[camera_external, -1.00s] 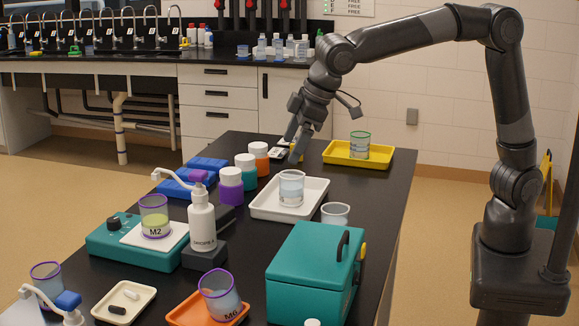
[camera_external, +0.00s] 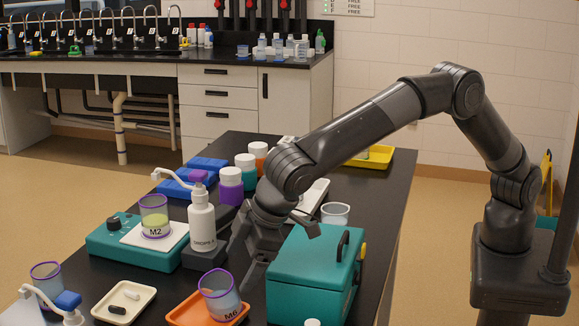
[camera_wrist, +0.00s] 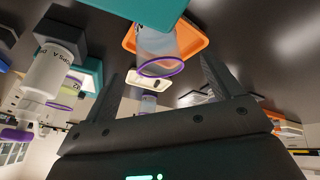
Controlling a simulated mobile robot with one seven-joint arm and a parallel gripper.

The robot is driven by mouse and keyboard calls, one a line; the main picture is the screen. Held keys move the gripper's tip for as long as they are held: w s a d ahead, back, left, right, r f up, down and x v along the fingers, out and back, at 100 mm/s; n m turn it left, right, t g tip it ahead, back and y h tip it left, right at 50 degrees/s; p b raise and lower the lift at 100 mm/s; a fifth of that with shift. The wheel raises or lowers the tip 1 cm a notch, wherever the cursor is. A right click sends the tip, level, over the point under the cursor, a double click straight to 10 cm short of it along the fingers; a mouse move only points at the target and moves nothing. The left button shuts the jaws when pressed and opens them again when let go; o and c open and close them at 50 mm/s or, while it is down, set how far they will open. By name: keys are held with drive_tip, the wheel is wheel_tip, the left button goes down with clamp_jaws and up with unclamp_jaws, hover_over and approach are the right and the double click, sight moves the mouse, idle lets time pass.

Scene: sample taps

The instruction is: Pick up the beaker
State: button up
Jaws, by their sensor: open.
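Several beakers are in view. The purple-rimmed beaker marked M6 (camera_external: 220,299) stands in an orange tray (camera_external: 178,315) at the front. In the wrist view this beaker (camera_wrist: 157,42) shows between my finger tips, beyond them. My gripper (camera_external: 243,262) is open and empty, above the table between the M6 beaker and the teal box. A purple-rimmed beaker marked M2 (camera_external: 154,217), with yellow-green liquid, stands on a stirrer. Another purple-rimmed beaker (camera_external: 47,281) is at front left. A clear beaker (camera_external: 335,214) stands behind the teal box.
The teal box (camera_external: 308,275) stands close right of my gripper. A white pump bottle (camera_external: 202,226) is close on the left. The teal stirrer (camera_external: 118,240) and a cream tray (camera_external: 146,297) with small bars lie further left. Several lidded jars (camera_external: 230,183) stand behind.

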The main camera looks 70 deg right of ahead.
sight(231, 278)
drive_tip(key=x, duration=0.7)
drive_tip(key=shift+w+d+f, duration=0.15)
drive_tip(key=shift+w+d, duration=0.05)
drive_tip(key=shift+w, duration=0.05)
drive_tip(key=c, duration=1)
drive_tip(key=shift+c, duration=1)
